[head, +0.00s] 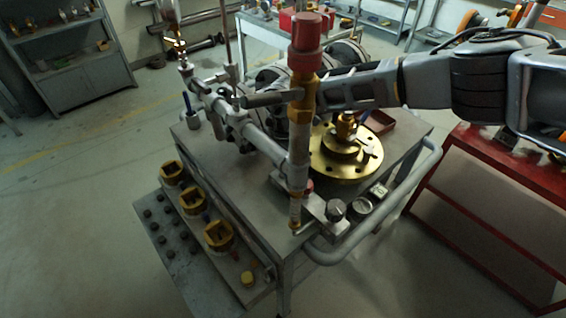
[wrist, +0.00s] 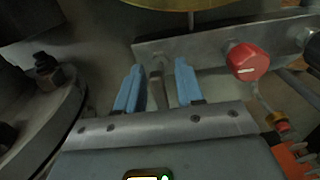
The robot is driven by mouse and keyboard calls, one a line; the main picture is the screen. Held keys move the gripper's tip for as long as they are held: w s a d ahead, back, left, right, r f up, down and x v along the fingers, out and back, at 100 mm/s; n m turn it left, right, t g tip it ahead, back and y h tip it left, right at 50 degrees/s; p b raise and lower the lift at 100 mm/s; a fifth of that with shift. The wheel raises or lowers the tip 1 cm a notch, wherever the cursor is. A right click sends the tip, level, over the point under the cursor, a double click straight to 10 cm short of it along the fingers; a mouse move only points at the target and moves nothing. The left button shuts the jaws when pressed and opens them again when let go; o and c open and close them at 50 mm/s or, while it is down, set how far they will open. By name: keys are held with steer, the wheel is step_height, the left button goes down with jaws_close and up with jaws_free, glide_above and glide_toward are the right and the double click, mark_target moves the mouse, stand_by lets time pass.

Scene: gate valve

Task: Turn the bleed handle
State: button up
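In the wrist view my gripper (wrist: 160,68) has two blue fingers standing apart. A slim grey lever (wrist: 157,92), which looks like the bleed handle, lies between them, with a gap visible on each side. It runs down from a flat metal bar (wrist: 205,47). In the head view my arm comes in from the right, and its end is partly hidden behind the upright brass and grey pipe (head: 299,130) with a red cap. I cannot make out the fingers or the lever there.
A red knob (wrist: 247,62) sits on the metal bar, right of my fingers. A bolted flange (wrist: 50,120) is close on the left. In the head view a brass flange (head: 335,165) and gauges (head: 361,205) crowd the grey cart (head: 262,215). A red table (head: 480,165) stands at right.

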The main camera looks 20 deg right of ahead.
steer(key=shift+r+b, duration=0.55)
steer(key=shift+r, duration=3.35)
